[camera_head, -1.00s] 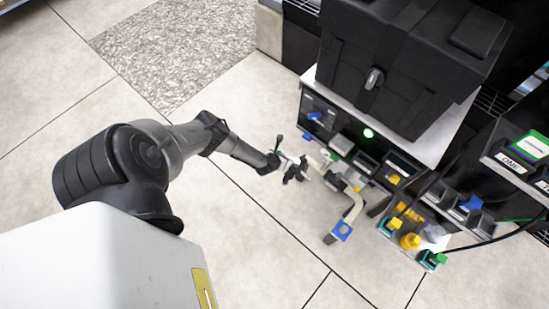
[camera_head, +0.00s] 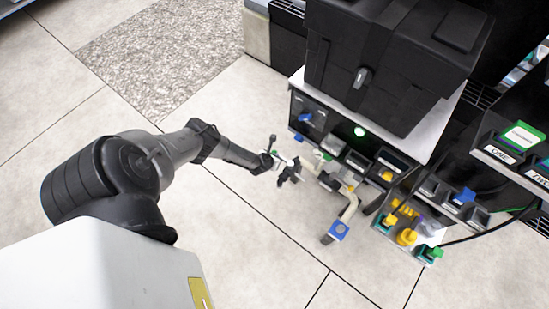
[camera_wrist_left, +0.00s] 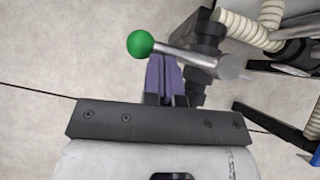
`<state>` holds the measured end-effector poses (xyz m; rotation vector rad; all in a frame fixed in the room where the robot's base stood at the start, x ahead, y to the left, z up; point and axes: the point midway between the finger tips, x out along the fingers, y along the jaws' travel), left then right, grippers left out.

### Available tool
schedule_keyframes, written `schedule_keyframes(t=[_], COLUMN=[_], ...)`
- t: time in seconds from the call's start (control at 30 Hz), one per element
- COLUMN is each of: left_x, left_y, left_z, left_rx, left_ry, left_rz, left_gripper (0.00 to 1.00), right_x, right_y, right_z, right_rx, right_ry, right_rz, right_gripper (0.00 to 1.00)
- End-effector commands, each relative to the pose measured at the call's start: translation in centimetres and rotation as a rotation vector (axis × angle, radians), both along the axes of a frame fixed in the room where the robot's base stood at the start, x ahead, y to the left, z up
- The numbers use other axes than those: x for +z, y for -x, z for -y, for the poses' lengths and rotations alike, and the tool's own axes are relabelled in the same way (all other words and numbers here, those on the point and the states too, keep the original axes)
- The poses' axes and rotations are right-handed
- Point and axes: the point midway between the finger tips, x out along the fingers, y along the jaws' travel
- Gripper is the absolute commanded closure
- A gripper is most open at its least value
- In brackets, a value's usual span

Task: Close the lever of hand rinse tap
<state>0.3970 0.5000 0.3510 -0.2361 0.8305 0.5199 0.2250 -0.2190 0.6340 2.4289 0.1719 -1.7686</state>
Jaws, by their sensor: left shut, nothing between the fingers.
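In the left wrist view a tap lever (camera_wrist_left: 185,55) is a metal rod with a green ball knob (camera_wrist_left: 141,43) on its left end. It runs right across a black valve body (camera_wrist_left: 207,40). My left gripper (camera_wrist_left: 164,62) has its purple fingers shut and empty. The fingertips lie beside the rod, just right of the knob; I cannot tell whether they touch it. In the head view my left gripper (camera_head: 287,170) is at the pipework left of the bench unit, and the lever is too small to make out clearly. My right gripper is not in view.
A beige ribbed hose (camera_wrist_left: 245,28) lies right of the valve. A pipe with a blue-ended outlet (camera_head: 339,231) sticks out near the gripper. A black case (camera_head: 385,75) stands on the white bench top (camera_head: 440,130). The tiled floor (camera_head: 240,240) is clear in front.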

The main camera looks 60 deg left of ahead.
Motion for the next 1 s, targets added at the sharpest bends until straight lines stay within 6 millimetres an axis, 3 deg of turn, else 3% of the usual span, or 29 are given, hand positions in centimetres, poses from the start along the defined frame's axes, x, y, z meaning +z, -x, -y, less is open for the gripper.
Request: schedule_keyframes(t=[0.17, 0.4, 0.7, 1.0], left_x=[0.3, 1.4, 5.7, 8.0], left_y=[0.4, 3.3, 6.5, 8.4], left_z=[0.3, 2.6, 3.9, 4.9], left_rx=[-0.002, -0.016, -0.015, -0.014], left_ry=[0.001, 0.003, 0.002, 0.0], left_rz=[-0.002, -0.004, -0.002, -0.001], left_gripper=[1.0, 1.0, 1.0, 1.0], right_x=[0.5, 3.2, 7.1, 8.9], right_y=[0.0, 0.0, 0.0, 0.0], right_z=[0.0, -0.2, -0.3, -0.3], right_rx=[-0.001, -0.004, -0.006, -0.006], right_ry=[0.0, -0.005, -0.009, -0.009], right_rz=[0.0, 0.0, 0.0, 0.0], right_gripper=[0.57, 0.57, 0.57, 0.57])
